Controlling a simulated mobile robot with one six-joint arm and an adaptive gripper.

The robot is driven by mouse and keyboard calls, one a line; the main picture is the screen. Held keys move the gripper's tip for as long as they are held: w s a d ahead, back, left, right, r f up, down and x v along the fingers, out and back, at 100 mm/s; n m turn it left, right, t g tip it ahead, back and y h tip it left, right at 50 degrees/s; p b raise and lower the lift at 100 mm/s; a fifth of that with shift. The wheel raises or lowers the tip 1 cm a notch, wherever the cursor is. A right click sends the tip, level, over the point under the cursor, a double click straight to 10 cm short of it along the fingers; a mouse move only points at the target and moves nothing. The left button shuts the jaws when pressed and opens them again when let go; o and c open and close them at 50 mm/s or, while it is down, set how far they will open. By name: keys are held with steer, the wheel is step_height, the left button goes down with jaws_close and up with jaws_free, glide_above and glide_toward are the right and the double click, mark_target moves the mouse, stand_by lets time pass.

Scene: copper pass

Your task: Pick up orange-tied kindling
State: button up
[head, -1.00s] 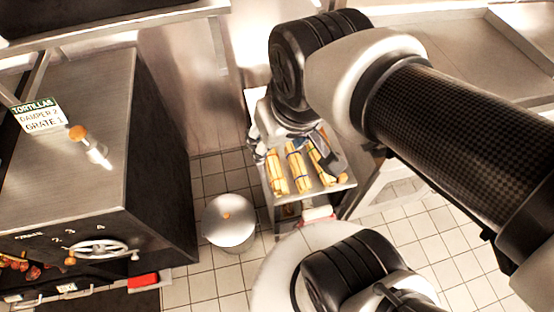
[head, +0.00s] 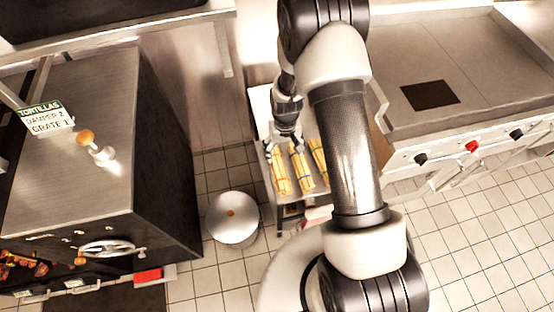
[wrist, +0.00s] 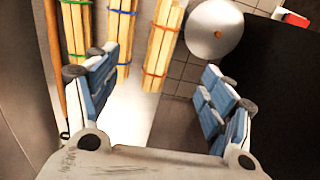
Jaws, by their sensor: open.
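The orange-tied kindling (wrist: 162,45) is a bundle of pale sticks with orange-red bands, at top centre in the wrist view. In the head view it is the leftmost bundle (head: 280,172) on the small steel cart. My gripper (wrist: 158,68) is open and empty, its blue-padded fingers wide apart on either side of the bundle's near end as seen in the wrist view. No contact shows. In the head view my gripper (head: 284,145) is at the far ends of the bundles; its height above them is hard to judge.
The blue-tied bundle (wrist: 122,40) and green-tied bundle (wrist: 75,30) lie beside it on the cart (wrist: 128,120). A round lidded metal bin (head: 232,217) stands left of the cart. A dark oven (head: 80,130) is further left, a griddle (head: 430,60) at right.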

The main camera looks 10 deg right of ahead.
mark_target(282, 177)
steer(key=f+b, duration=0.3)
steer(key=f, duration=1.1)
steer(key=shift+s+f, duration=0.15)
steer(key=shift+s, duration=0.05)
steer(key=f, duration=0.1)
steer(key=f+b, duration=0.1)
steer(key=f, duration=0.1)
steer(key=f+b, duration=0.1)
steer(key=shift+s+a+f, duration=0.25)
steer(key=shift+a, duration=0.1)
steer(key=shift+f, duration=0.45)
steer(key=shift+r, duration=0.1)
steer(key=c, duration=1.5)
steer(key=shift+o, duration=0.2)
